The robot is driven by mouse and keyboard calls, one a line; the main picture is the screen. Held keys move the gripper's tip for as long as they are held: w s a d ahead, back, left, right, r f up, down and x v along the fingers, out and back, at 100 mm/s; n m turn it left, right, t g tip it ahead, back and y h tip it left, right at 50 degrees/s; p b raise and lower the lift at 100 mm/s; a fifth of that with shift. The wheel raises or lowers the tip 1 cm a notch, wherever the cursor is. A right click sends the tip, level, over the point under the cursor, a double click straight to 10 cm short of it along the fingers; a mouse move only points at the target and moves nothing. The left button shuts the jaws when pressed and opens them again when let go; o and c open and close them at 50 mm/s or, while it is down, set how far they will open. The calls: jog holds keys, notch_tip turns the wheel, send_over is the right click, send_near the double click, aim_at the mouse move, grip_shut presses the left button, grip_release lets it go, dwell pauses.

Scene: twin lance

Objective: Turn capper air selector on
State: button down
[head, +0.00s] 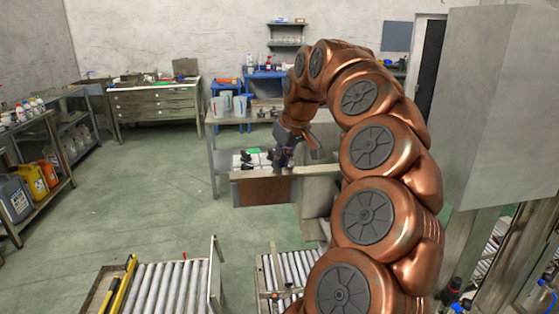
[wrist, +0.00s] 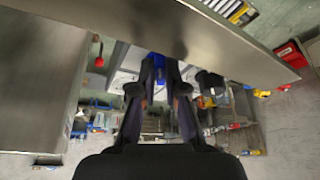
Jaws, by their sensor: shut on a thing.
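My gripper (head: 286,158) reaches down at the front of a metal bench in the head view. In the wrist view, my gripper's fingertips (wrist: 160,82) are close together on a small blue part (wrist: 160,62). It may be the handle of the capper air selector, but I cannot tell for sure. Its lower portion is hidden between the fingers. The selector's position, on or off, cannot be read. In the head view the arm and gripper hide that spot.
A brown-fronted box (head: 262,192) sits below my gripper. Roller conveyors (head: 160,288) stand in the foreground. A large grey cabinet (head: 495,100) is close on the right. A metal panel (wrist: 35,80) fills the wrist view's left side. Open green floor (head: 150,190) lies left.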

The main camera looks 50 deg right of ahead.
dwell(0.3)
jog(key=c, duration=1.2)
grip_release()
jog(key=shift+v, duration=6)
